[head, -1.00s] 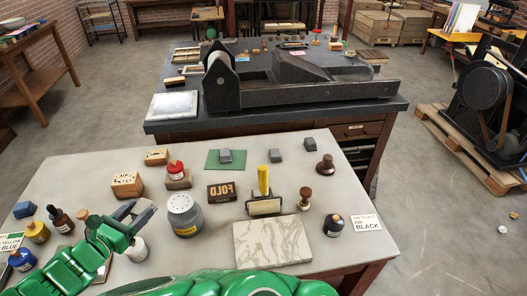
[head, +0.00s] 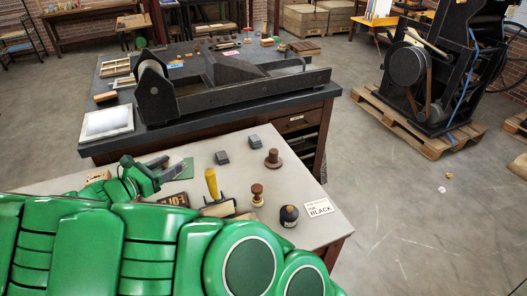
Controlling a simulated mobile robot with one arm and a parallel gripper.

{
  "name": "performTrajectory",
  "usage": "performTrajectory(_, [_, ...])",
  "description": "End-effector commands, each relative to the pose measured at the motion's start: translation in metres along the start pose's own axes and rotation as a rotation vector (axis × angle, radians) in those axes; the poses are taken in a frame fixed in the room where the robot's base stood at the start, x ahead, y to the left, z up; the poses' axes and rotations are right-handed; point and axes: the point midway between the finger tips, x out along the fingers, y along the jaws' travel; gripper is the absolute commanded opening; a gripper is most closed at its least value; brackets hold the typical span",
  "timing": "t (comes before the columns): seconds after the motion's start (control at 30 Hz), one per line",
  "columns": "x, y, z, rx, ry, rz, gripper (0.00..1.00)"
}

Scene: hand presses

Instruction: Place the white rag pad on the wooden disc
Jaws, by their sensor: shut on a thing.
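My gripper (head: 160,170) is in the head view at the left, over the pale table (head: 315,240) and in front of a green mat (head: 184,168). Its dark fingers point right. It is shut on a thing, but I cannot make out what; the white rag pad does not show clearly. I cannot pick out a plain wooden disc for certain. A brown wooden piece with a knob and round base (head: 273,159) stands right of the gripper, apart from it. My green arm hides the near and left parts of the table.
Grey blocks (head: 222,157) lie behind. The FOLD block (head: 174,199) is partly hidden.

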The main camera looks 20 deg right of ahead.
Motion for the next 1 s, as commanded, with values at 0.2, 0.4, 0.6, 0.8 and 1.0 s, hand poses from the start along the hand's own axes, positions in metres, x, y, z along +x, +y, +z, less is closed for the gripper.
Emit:
performTrajectory(0.2, [0.069,-0.032,0.015,0.020,0.000,-0.133,0.23])
performTrajectory(0.4, [0.118,-0.064,0.026,0.035,0.001,-0.238,0.23])
performTrajectory(0.6, [0.161,-0.098,0.037,0.048,0.000,-0.336,0.23])
performTrajectory(0.8, [0.201,-0.136,0.048,0.065,0.001,-0.436,0.23])
performTrajectory(1.0, [0.234,-0.173,0.059,0.080,0.000,-0.524,0.23])
